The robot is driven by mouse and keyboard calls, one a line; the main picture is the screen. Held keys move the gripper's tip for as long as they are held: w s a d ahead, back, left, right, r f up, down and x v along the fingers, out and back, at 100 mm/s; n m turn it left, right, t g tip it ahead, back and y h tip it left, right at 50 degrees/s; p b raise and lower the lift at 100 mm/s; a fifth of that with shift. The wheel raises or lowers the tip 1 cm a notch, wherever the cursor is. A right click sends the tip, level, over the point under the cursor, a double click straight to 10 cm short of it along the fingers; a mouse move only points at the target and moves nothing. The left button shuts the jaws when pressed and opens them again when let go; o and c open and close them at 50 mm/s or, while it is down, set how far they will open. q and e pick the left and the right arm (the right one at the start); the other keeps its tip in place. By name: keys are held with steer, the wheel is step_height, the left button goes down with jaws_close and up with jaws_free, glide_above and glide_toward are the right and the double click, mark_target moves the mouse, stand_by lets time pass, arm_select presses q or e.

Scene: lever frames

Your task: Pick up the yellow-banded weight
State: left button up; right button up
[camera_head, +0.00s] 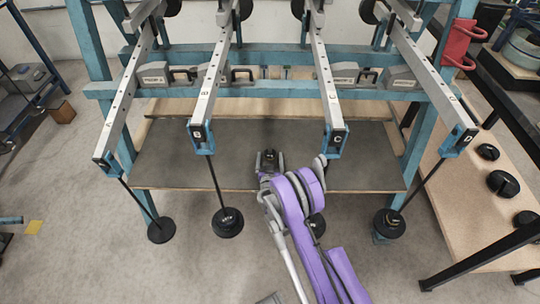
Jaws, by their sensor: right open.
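No weight here shows a clear yellow band. Dark round weights hang on rods below the lever arms: a plain disc under A (161,230), a thicker stack under B (227,222) and a stack under D (389,223). A weight under C (316,225) is partly hidden behind my purple right arm. Three loose black weights lie on the right-hand table, at the back (488,152), in the middle (503,184) and near the front (526,219). My right gripper (270,159) is open over the dark board, apart from the weights. My left gripper is out of view.
The blue lever frame (106,135) with its grey lever arms stands ahead. A dark board (170,160) lies across it. The wooden table (457,215) with black legs is at right. A red holder (457,42) hangs on the right post. The floor at front left is open.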

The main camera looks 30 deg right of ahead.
steer(key=c, duration=1.4)
steer(key=shift+r, duration=0.15)
steer(key=shift+c, duration=0.2)
steer(key=shift+s+a+r, duration=0.1)
steer(key=shift+s+a, duration=0.05)
steer(key=shift+s, duration=0.05)
steer(key=s+a+r, duration=0.2)
steer(key=s, duration=0.1)
steer(key=s+a+r, duration=0.2)
steer(key=s, duration=0.1)
steer(key=s+a+r, duration=0.2)
steer(key=s, duration=0.2)
steer(key=shift+r+p, duration=0.3)
steer(key=shift+p, duration=0.05)
steer(key=shift+s+a+b, duration=0.2)
steer(key=shift+b, duration=0.3)
steer(key=shift+s+a+r+b, duration=0.25)
steer(key=shift+s+r+b, duration=0.05)
steer(key=shift+s+b, duration=0.1)
steer(key=shift+s+r+p, duration=0.15)
steer(key=shift+r+p, duration=0.25)
steer(key=shift+r, duration=1.3)
